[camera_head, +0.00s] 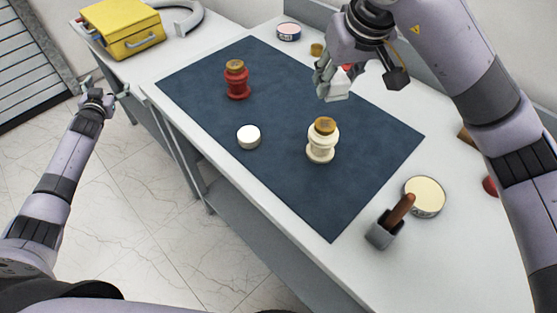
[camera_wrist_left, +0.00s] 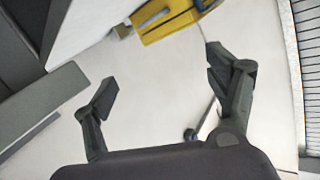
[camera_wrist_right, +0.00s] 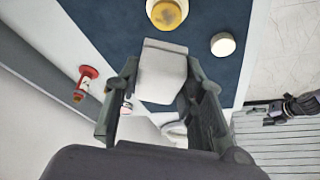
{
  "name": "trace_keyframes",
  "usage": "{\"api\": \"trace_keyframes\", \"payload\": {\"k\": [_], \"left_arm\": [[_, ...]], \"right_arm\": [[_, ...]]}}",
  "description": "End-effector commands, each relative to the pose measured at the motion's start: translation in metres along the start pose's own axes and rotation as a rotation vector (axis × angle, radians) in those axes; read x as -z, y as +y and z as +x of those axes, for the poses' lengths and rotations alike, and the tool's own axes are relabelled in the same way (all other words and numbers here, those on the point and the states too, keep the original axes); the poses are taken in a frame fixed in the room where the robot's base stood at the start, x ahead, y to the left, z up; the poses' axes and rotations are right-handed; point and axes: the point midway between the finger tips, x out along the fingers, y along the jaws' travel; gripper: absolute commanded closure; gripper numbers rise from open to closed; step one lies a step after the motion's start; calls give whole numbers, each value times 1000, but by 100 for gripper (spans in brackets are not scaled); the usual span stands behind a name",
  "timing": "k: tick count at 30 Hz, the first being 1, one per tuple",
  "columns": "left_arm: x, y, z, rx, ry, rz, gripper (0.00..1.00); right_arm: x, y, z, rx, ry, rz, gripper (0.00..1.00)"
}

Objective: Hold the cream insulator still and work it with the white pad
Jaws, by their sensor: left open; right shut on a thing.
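The cream insulator (camera_head: 321,147) stands upright on the dark blue mat, with a brown-gold top; its top also shows at the upper edge of the right wrist view (camera_wrist_right: 167,12). My right gripper (camera_head: 332,84) is shut on the white pad (camera_wrist_right: 161,72), a pale block held between its fingers. It is above the mat, behind the insulator and apart from it. My left gripper (camera_head: 108,101) is open and empty, off the table's left side above the floor, far from the insulator. Its spread fingers show in the left wrist view (camera_wrist_left: 165,95).
A red insulator (camera_head: 237,84) and a white round piece (camera_head: 248,137) stand on the mat (camera_head: 290,85). A cream-topped tin (camera_head: 425,196) and a grey holder (camera_head: 383,234) with a brown handle are at the front right. A yellow case (camera_head: 122,30) is at the back left.

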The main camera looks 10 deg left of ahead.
Motion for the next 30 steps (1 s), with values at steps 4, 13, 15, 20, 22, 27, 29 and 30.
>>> {"api": "trace_keyframes", "payload": {"k": [4, 13, 15, 20, 22, 27, 29, 30], "left_arm": [[67, 69, 1, -128, 148, 96, 21], [180, 196, -39, -366, 439, 271, 21], [200, 222, -54, -418, 501, 306, 21], [237, 278, -93, -528, 635, 380, 21], [230, 302, -117, -550, 708, 507, 21], [216, 352, -185, -535, 956, 883, 21], [211, 369, -213, -513, 1061, 1018, 21], [207, 380, -234, -492, 1136, 1106, 21]], "right_arm": [[0, 0, 0, 0, 0, 0, 86], [0, 0, 0, 0, 0, 0, 86], [0, 0, 0, 0, 0, 0, 86], [0, 0, 0, 0, 0, 0, 86], [0, 0, 0, 0, 0, 0, 86], [0, 0, 0, 0, 0, 0, 86], [0, 0, 0, 0, 0, 0, 86], [0, 0, 0, 0, 0, 0, 86]]}}
